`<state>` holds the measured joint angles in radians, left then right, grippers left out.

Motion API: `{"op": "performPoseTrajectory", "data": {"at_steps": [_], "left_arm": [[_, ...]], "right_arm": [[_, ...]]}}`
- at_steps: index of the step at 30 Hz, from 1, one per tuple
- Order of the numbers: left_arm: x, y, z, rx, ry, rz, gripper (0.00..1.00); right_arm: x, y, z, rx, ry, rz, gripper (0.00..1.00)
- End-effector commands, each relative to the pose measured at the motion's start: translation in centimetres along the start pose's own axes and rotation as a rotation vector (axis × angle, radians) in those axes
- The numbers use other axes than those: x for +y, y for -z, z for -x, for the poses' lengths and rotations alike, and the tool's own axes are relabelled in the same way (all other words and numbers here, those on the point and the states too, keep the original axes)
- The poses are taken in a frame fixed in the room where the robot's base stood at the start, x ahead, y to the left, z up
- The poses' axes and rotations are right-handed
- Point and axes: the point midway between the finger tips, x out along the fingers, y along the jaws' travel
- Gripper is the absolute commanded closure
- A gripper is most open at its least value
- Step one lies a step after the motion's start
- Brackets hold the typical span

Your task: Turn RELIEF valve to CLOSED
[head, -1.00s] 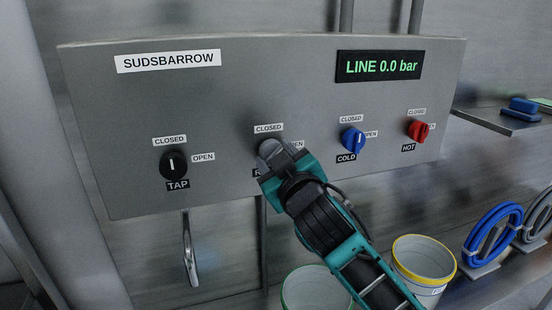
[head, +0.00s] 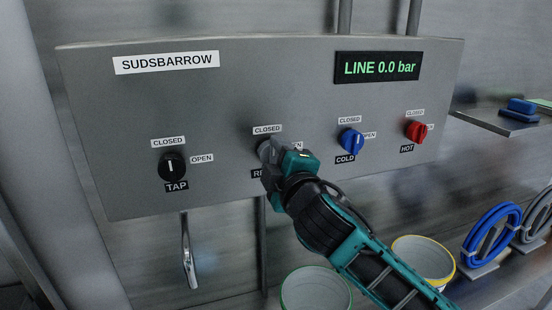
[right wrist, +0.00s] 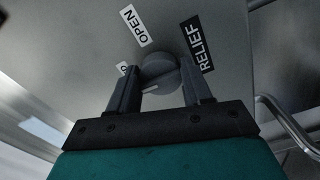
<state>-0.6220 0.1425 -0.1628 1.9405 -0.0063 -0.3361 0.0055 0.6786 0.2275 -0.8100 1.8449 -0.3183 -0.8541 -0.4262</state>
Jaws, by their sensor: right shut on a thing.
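The RELIEF valve knob (head: 263,150) is grey and round, on the panel below a CLOSED label. It also shows in the right wrist view (right wrist: 160,72). My right gripper (head: 267,158) covers much of it in the head view. In the right wrist view my right gripper (right wrist: 163,90) has one finger on each side of the knob and is shut on it. A pale mark on the knob lies along its lower left side; the exact setting is hard to tell. The OPEN label (right wrist: 140,25) and RELIEF label (right wrist: 205,47) show beside it. My left gripper is not in view.
The steel panel (head: 120,110) also carries a black TAP knob (head: 172,166), a blue COLD knob (head: 350,142) and a red HOT knob (head: 415,130). The display (head: 379,67) reads LINE 0.0 bar. Buckets (head: 425,260) and hoses (head: 492,235) stand below right.

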Motion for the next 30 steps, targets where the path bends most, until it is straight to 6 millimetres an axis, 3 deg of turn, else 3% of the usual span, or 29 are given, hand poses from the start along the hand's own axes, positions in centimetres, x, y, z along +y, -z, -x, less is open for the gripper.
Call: {"op": "performPoseTrajectory", "data": {"at_steps": [19,20,27,30], "left_arm": [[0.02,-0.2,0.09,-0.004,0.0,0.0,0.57],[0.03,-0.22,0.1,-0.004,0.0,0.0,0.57],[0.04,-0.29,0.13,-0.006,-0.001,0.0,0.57],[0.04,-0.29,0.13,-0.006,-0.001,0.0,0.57]], "right_arm": [[-0.05,-0.06,0.0,-0.002,0.001,0.054,0.81],[-0.05,-0.06,0.0,-0.002,0.001,0.054,0.5],[-0.03,-0.04,0.0,-0.001,0.001,0.052,0.27],[-0.02,-0.03,0.0,-0.001,0.001,0.051,0.25]]}}
